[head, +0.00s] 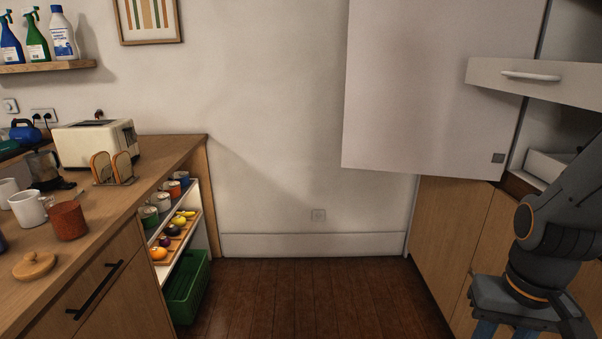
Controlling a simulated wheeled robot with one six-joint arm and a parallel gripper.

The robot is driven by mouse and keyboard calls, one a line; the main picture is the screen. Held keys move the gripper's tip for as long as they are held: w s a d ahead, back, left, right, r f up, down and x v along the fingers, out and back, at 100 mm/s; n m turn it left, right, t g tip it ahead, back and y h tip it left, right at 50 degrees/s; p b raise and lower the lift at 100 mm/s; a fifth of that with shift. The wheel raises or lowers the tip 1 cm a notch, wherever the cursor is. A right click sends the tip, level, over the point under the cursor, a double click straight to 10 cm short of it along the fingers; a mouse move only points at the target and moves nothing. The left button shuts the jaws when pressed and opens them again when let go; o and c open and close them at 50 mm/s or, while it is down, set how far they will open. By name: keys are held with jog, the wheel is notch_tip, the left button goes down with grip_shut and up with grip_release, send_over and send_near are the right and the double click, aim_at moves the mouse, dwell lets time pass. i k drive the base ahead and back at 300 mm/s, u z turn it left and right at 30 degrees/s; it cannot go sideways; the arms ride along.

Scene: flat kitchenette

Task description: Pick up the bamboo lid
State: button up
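A round bamboo lid (34,266) with a small knob on top lies on the wooden counter (112,220) at the lower left of the head view. It lies flat near the counter's front edge, above a drawer. A reddish-brown mug or canister (68,220) stands just behind it, a little to the right. My arm shows at the right edge of the view, far from the lid. My gripper is out of the frame.
White mugs (28,208), a glass carafe (44,170), toast in a rack (113,168) and a toaster (93,142) share the counter. A shelf with cans and fruit (173,243) and a green crate (187,292) stand at its end. The middle floor (310,295) is clear.

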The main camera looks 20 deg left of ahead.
aim_at(34, 265)
jog(key=u, duration=0.65)
jog(key=i, duration=1.25)
jog(key=u, duration=1.85)
jog(key=i, duration=0.95)
jog(key=u, duration=0.6)
